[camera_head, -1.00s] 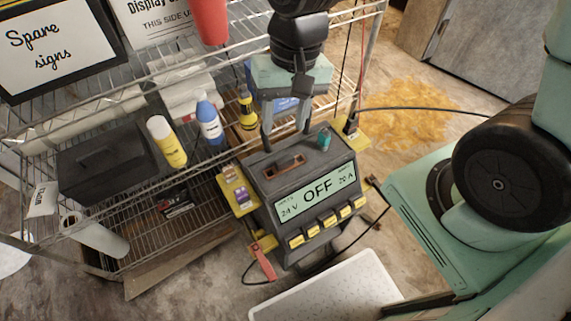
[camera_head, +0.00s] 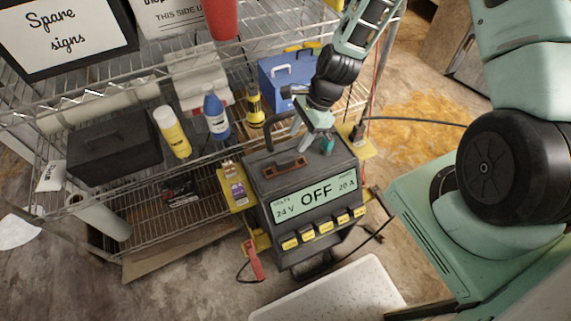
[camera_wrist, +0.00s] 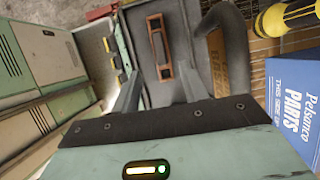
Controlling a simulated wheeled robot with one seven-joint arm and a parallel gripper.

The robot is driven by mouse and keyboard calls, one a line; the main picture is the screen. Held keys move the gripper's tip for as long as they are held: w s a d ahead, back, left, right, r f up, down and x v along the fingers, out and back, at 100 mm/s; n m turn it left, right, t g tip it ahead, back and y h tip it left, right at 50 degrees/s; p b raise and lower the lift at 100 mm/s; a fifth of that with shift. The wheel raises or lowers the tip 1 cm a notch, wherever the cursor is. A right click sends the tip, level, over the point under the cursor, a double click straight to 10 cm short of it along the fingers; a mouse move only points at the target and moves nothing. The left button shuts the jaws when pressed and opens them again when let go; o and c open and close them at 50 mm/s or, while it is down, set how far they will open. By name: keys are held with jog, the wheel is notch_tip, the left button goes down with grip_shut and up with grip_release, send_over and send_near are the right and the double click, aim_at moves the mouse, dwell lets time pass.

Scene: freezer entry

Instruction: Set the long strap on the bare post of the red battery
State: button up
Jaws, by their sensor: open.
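A brown-orange slotted bar (camera_head: 285,167) lies on top of the dark charger (camera_head: 300,180), whose display reads OFF. I cannot tell whether it is the long strap. It also shows in the wrist view (camera_wrist: 160,47), just beyond my fingers.
A curved dark handle (camera_wrist: 228,38) rises beside the charger top. A wire shelf (camera_head: 150,75) stands behind, with a yellow bottle (camera_head: 173,132), a blue bottle (camera_head: 216,117) and a blue box (camera_head: 280,80). A red clamp (camera_head: 253,260) hangs at the charger's lower left. A white perforated panel (camera_head: 340,290) is in front.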

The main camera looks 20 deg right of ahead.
aim_at(286, 160)
jog(key=x, duration=1)
jog(key=shift+a+f+p, duration=0.1)
jog(key=shift+a+p, duration=0.15)
jog(key=shift+p, duration=0.05)
jog(key=c, duration=0.9)
